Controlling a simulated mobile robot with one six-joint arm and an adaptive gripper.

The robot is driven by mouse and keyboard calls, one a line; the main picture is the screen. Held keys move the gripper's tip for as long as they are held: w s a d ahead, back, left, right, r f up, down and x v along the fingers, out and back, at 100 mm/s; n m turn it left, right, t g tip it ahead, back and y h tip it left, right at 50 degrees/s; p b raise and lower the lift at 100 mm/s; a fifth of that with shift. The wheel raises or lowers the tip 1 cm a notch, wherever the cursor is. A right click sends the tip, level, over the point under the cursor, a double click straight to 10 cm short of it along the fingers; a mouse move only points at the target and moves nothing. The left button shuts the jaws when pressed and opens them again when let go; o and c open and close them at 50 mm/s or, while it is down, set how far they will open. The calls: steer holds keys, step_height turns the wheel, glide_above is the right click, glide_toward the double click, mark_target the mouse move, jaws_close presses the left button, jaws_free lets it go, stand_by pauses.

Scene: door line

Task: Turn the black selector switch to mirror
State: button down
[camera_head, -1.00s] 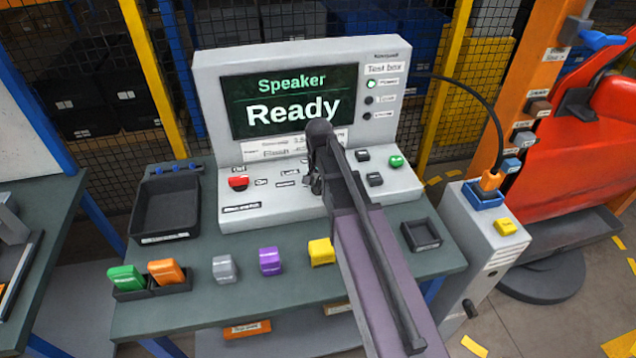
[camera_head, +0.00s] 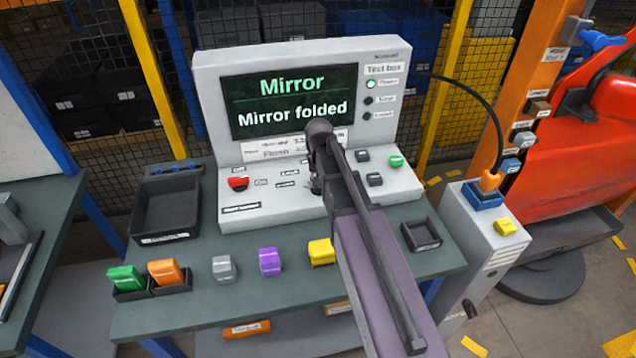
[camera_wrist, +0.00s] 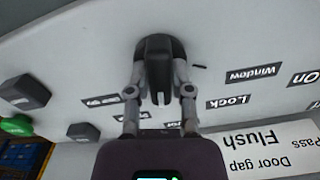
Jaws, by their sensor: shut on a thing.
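The test box (camera_head: 215,120) stands at the back of the bench, and its screen (camera_head: 290,102) reads "Mirror" and "Mirror folded". The black selector switch (camera_wrist: 158,48) is on the sloped panel, seen in the wrist view. My gripper (camera_wrist: 158,82) is shut on its black knob, with one finger on either side. In the head view my gripper (camera_head: 316,184) and arm hide the switch. The wrist view shows labels near the knob, including "Window" and "Lock"; others are too small or partly covered to read.
The panel has a red button (camera_head: 238,184), a green button (camera_head: 396,161) and several dark square buttons. Coloured blocks, a black tray (camera_head: 166,206) and a small empty holder (camera_head: 421,234) are on the bench. A grey cabinet (camera_head: 485,255) stands at the right.

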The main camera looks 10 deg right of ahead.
steer(key=shift+n, duration=1.1)
steer(key=c, duration=0.5)
jaws_free()
steer(key=shift+r, duration=0.1)
